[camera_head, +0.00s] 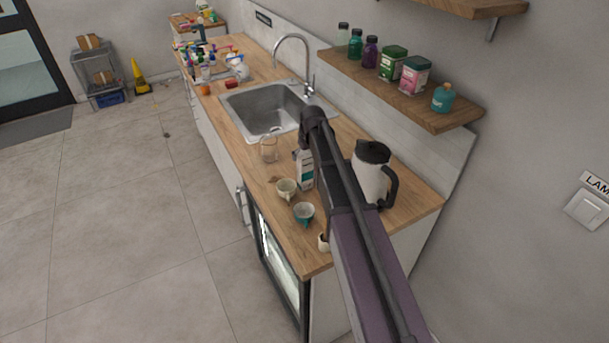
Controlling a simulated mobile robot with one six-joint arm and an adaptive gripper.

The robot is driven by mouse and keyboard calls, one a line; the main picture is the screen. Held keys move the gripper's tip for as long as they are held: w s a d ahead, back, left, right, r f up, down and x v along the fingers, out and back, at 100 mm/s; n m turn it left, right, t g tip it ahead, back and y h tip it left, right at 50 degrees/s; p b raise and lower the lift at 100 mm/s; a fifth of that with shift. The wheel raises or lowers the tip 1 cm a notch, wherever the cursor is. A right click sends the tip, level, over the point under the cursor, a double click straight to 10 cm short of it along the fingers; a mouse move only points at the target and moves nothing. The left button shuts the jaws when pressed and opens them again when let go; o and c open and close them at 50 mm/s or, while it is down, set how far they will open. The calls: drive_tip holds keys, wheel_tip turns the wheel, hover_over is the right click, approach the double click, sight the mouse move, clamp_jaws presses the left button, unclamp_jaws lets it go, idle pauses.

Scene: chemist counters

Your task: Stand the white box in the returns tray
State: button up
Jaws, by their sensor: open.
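A white carton with a teal and dark print (305,171) stands upright on the wooden counter, partly covered by my arm. I cannot tell if it is the white box of the task. No returns tray can be made out for certain. Many small coloured bottles and packs crowd the counter beyond the sink and are too small to tell apart. My arm reaches up from the lower right over the near counter. Its far end is dark and bends down near the carton. My gripper cannot be made out behind the arm.
A white jug with a black lid (370,178), a pale cup (286,189), a teal cup (303,213) and a glass beaker (268,150) stand on the near counter. The sink (262,112) lies beyond. A wall shelf (415,103) overhangs at right.

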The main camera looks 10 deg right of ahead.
drive_tip(key=shift+w+f+b, duration=0.15)
drive_tip(key=shift+f+b, duration=0.15)
drive_tip(key=shift+f, duration=0.3)
drive_tip(key=c, duration=1.3)
